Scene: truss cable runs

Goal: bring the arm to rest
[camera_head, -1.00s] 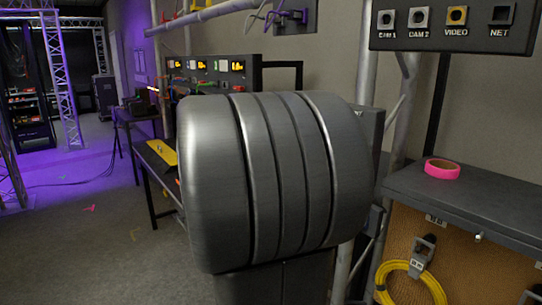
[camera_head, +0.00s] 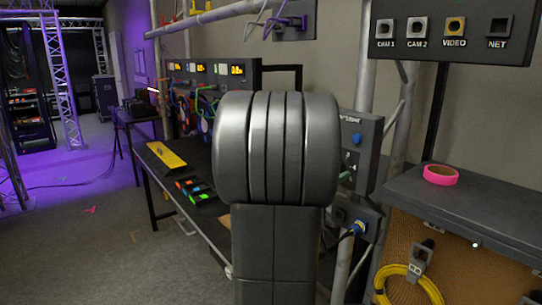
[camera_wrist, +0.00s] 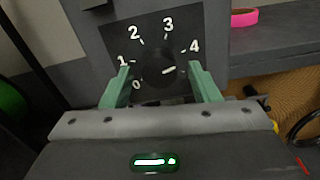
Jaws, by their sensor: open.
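My gripper (camera_wrist: 163,88) shows in the wrist view with its two green fingers apart and nothing between them. Beyond the fingers is a dark dial plate (camera_wrist: 123,45) numbered 0 to 4, with a black knob (camera_wrist: 155,78) whose white mark points toward the right, near the 4. Whether the fingertips touch the plate I cannot tell.
A grey box with a blue button (camera_head: 357,139) is on the truss right of my arm. A pink tape roll (camera_head: 441,175) lies on the right-hand case (camera_head: 480,215); yellow cable (camera_head: 408,272) hangs below. A bench (camera_head: 150,180) stands left. Open floor (camera_head: 90,245) lies further left.

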